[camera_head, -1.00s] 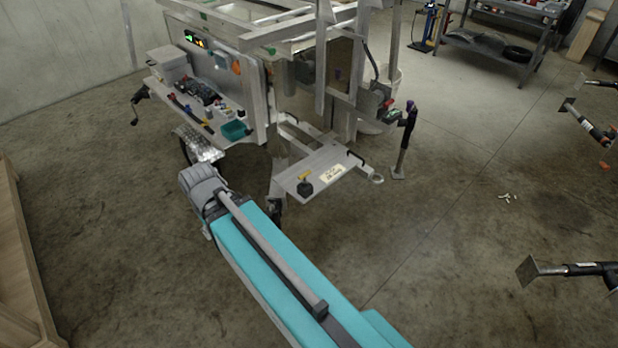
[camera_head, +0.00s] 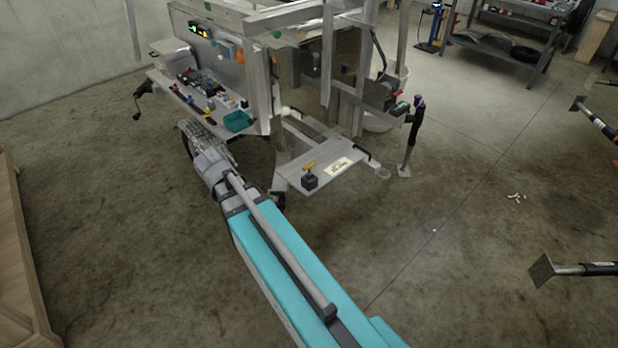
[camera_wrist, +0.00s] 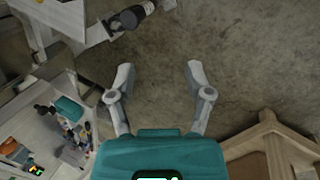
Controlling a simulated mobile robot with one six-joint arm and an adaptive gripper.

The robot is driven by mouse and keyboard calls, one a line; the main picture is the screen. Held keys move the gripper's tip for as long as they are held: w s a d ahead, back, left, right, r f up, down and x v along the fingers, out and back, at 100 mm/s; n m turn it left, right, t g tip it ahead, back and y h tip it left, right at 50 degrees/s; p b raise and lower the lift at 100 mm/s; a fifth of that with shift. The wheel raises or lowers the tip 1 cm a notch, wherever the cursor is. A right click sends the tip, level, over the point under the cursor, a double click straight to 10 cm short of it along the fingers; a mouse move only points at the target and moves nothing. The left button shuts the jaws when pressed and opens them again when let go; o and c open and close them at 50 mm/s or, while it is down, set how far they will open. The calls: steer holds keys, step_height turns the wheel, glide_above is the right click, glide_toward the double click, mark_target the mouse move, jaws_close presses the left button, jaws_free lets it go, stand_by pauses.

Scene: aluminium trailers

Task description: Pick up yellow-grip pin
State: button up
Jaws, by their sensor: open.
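A small yellow grip (camera_head: 309,166), likely the yellow-grip pin, shows on or just behind a black block (camera_head: 310,182) on the grey tongue plate (camera_head: 335,173) of the trailer. Its shaft cannot be made out. In the head view the end of my arm is left of the plate, and its fingers cannot be made out. In the wrist view my gripper (camera_wrist: 159,76) is open and empty, both fingers apart over bare concrete floor. A dark cylinder (camera_wrist: 132,17) shows beyond the left finger; I cannot tell whether the pin is there.
A side shelf (camera_head: 178,92) on the trailer holds a teal bin (camera_head: 238,121) and small parts. The trailer frame and a jack stand (camera_head: 411,140) rise around the plate. A wooden piece of furniture (camera_head: 22,270) stands at the left. Floor right of the plate is mostly clear.

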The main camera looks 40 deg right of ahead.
steer(key=w+d+f+n+h+b, duration=0.2)
steer(key=w+d+f+n+b, duration=0.15)
steer(key=d, duration=0.25)
steer(key=w+d+f+n+h+b, duration=0.2)
steer(key=w+d+n+h+b, duration=0.1)
steer(key=d+b, duration=0.25)
steer(key=n+h+b, duration=0.3)
steer(key=n+b, duration=0.2)
steer(key=n, duration=0.2)
glide_toward(308, 165)
steer(key=shift+s+a+r, duration=0.1)
steer(key=shift+a+r, duration=0.05)
steer(key=shift+a, duration=0.55)
steer(key=shift+s+a+r, duration=0.1)
steer(key=shift+a+r, duration=0.1)
steer(key=shift+a, duration=0.5)
steer(key=b+x, duration=0.4)
steer(key=x, duration=0.3)
steer(key=shift+w+d+f, duration=0.2)
steer(key=shift+d, duration=0.55)
steer(key=shift+d+f, duration=0.1)
steer(key=shift+f, duration=0.05)
steer(key=shift+b+x, duration=1.3)
steer(key=shift+x, duration=1.15)
steer(key=shift+d+r, duration=0.15)
steer(key=shift+r, duration=0.1)
